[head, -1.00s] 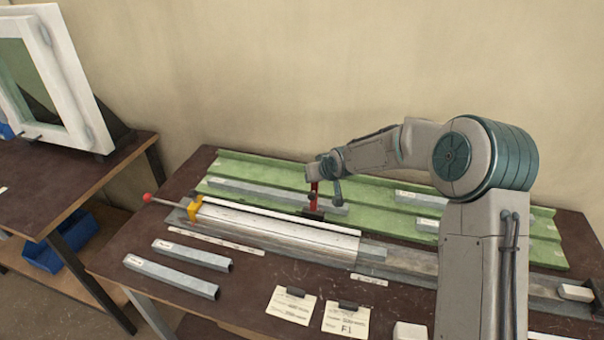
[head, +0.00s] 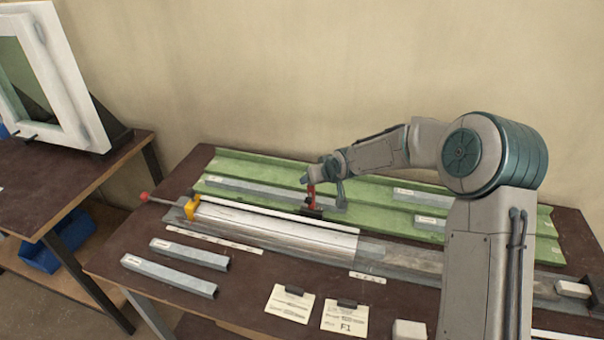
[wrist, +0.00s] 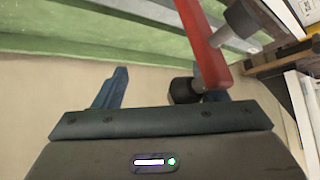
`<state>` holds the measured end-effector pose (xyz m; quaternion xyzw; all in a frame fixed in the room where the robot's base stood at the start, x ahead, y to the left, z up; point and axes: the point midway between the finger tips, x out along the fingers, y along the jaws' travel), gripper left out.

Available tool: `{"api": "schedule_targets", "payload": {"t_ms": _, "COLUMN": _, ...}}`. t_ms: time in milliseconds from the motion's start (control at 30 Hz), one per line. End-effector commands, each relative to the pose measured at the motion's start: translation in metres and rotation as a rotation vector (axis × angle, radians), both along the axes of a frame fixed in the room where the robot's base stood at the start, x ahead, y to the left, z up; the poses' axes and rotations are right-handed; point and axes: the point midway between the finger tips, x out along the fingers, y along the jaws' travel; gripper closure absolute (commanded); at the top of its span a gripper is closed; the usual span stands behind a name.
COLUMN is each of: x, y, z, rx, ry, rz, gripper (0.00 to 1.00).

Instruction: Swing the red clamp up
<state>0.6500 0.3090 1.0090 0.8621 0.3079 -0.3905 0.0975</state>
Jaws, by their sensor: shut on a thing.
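The red clamp (head: 311,198) stands roughly upright on a dark base behind the long silver profile (head: 285,225), next to the green rack. My gripper (head: 308,182) is at the clamp's upper end and is shut on it. In the wrist view the red clamp bar (wrist: 205,45) runs down at a slant to the right finger of my gripper (wrist: 165,85). A black knob shows beside that finger, and a grey cylindrical part sits behind the bar. The exact contact between fingers and bar is partly hidden.
A yellow clamp (head: 192,208) with a red-tipped lever (head: 145,197) holds the left end of the profile. The green rack (head: 250,162) carries grey bars behind. Two loose grey bars (head: 170,275) and paper cards (head: 290,303) lie in front.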

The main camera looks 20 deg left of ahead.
Motion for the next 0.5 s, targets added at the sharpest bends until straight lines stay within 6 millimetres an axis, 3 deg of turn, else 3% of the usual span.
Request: {"api": "schedule_targets", "payload": {"t_ms": 500, "x": 0.005, "y": -0.005, "z": 0.035, "rx": -0.008, "ry": -0.008, "rz": -0.015, "gripper": 0.54}}
